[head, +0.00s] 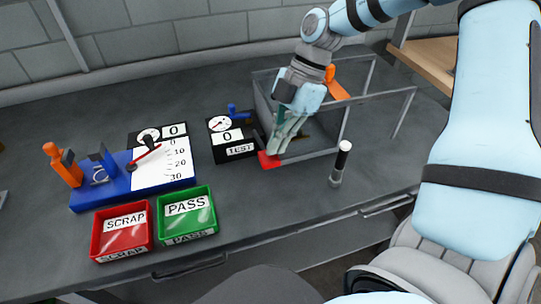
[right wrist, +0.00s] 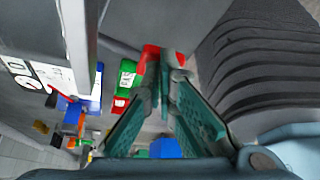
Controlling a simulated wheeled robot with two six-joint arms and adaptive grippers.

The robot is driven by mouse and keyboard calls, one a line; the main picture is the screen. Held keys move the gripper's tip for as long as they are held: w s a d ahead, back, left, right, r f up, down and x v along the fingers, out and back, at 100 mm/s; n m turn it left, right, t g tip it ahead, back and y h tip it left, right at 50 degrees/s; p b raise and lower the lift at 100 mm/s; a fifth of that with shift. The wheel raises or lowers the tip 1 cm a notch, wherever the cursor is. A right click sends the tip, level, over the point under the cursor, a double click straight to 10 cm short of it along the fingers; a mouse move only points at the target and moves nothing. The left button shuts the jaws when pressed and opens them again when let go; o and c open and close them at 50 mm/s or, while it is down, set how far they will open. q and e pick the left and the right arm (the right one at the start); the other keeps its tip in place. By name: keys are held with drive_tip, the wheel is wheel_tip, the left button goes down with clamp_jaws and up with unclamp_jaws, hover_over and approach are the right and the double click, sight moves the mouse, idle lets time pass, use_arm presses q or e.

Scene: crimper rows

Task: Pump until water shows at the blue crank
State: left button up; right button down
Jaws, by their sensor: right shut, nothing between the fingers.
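A small blue crank (head: 238,112) stands on the back of a black box (head: 236,153) marked TEST, with a round gauge and a counter showing 0. No water shows at it. My right gripper (head: 275,150) reaches down over the near left corner of an open grey-framed enclosure (head: 318,160), just right of that box. Its fingers are shut and empty. A red part (head: 268,160) is right at the fingertips; I cannot tell whether they touch it. In the right wrist view the fingers (right wrist: 165,62) converge beside a red part (right wrist: 150,52). My left gripper is out of view.
At left are a blue crimper fixture (head: 118,190), a red SCRAP tray (head: 122,232) and a green PASS tray (head: 187,215). The front right bench top is clear.

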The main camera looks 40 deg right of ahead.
sight(276, 155)
drive_tip(key=shift+a+r, duration=0.1)
drive_tip(key=shift+a, duration=0.1)
wheel_tip(276, 155, down, 4)
drive_tip(key=b, duration=0.3)
drive_tip(key=shift+s, duration=0.1)
drive_tip(key=shift+s+f+b, duration=0.15)
drive_tip(key=shift+f+b, duration=0.05)
drive_tip(key=shift+b, duration=0.15)
drive_tip(key=shift+s+a, duration=0.1)
